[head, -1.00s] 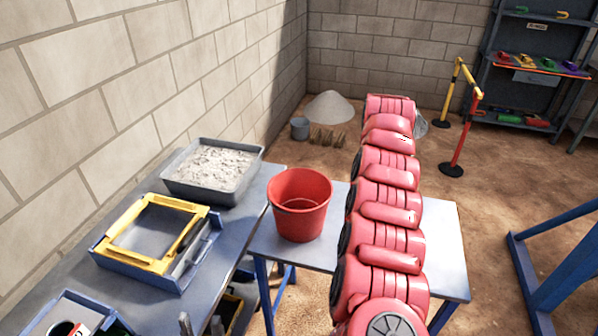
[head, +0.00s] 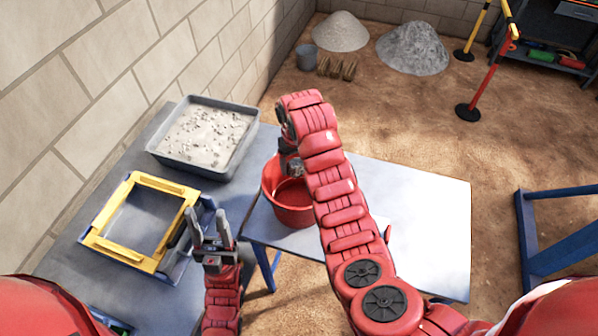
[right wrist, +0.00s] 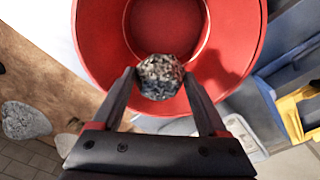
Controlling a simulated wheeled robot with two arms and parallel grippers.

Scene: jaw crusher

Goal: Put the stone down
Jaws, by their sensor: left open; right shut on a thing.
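The stone (right wrist: 160,78) is a grey, speckled, rough lump. In the right wrist view my right gripper (right wrist: 160,88) is shut on it, one finger at each side. The stone shows over the near rim and opening of the red bucket (right wrist: 238,40). In the head view the bucket (head: 292,207) stands on the small table, its right part hidden by my right arm. My right gripper (head: 292,164) is over the bucket, partly hidden by the arm. My left gripper (head: 210,226) is open and empty, left of the bucket.
The small table (head: 425,215) is clear on its right side. The left workbench (head: 80,245) carries a grey tray of pale gravel (head: 207,140) and a yellow-framed sieve (head: 145,222). Blue steel legs (head: 560,240) stand at right. Gravel piles (head: 412,48) lie on the floor behind.

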